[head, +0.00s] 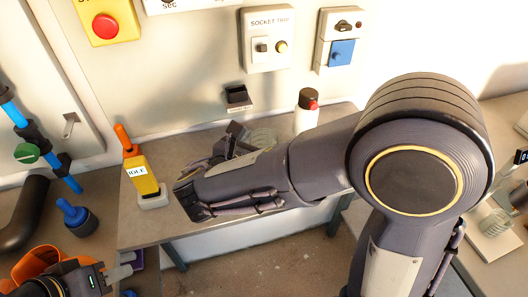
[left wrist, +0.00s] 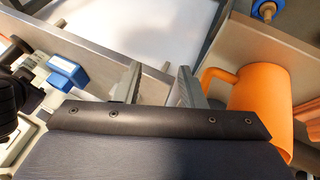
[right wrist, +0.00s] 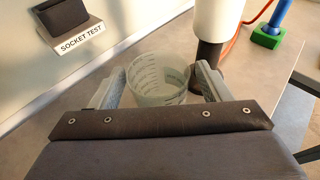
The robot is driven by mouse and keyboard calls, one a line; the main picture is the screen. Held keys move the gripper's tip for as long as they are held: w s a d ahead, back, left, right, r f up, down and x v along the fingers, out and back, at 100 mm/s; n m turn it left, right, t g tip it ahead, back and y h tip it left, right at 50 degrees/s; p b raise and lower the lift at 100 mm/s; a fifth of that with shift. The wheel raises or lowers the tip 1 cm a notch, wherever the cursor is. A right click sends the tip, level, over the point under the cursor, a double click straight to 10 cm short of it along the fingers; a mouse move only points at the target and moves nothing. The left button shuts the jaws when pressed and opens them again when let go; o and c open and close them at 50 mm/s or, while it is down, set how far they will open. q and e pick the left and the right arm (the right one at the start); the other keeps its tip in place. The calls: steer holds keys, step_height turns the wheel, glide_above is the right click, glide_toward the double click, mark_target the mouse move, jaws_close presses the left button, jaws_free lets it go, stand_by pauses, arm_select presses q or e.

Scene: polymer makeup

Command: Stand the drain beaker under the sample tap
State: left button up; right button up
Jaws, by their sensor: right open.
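The drain beaker (right wrist: 160,80), a clear graduated cup, stands on the bench in the right wrist view. My right gripper (right wrist: 162,85) is open, with one finger on each side of it; I cannot tell whether they touch it. In the head view the beaker (head: 264,138) is partly hidden behind my right arm. My left gripper (left wrist: 155,85) is open and empty, beside an orange jug (left wrist: 266,108); it also shows at the lower left of the head view (head: 121,265). A pipe with a green handle (head: 27,153) is at the far left; I cannot tell if it is the sample tap.
A white bottle with a dark top (head: 306,116) stands close to the beaker. A yellow "IDLE" device (head: 141,178) stands on the bench's left part. A small wall-mounted socket (head: 237,97) is behind the beaker. A blue-topped item (head: 74,214) stands lower left.

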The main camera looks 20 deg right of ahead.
mark_target(270, 133)
steer(key=x, duration=0.3)
steer(key=shift+w+d+f, duration=0.1)
steer(key=shift+w+d, duration=0.05)
steer(key=shift+w, duration=0.2)
steer(key=c, duration=0.8)
steer(key=shift+c, duration=0.2)
